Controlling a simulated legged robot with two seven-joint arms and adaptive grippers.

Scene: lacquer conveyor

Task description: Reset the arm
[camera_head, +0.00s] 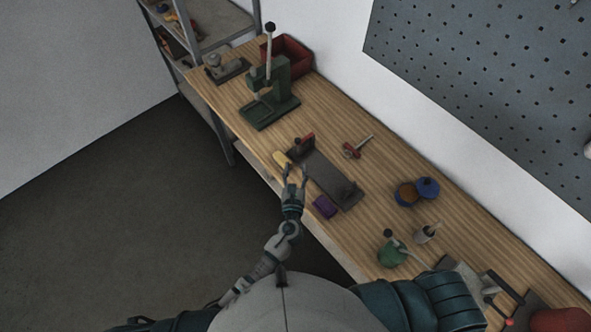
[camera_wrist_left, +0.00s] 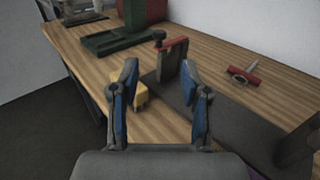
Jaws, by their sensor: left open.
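My left gripper (camera_head: 296,170) is at the near edge of the wooden bench, beside a dark grey fixture plate (camera_head: 325,176). In the left wrist view its two blue-padded fingers (camera_wrist_left: 163,85) stand wide apart with nothing held between them. A small yellow block (camera_head: 281,160) lies on the bench just beyond the fingertips; in the left wrist view it shows beside the left finger (camera_wrist_left: 141,97). My right gripper cannot be made out in either view.
A purple block (camera_head: 324,206) lies near the bench edge. A green press (camera_head: 270,95), a red bin (camera_head: 288,57), a red-handled tool (camera_head: 356,148), blue round containers (camera_head: 428,187) and a green oil can (camera_head: 391,254) stand along the bench (camera_head: 340,110). Open floor (camera_head: 110,220) lies left.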

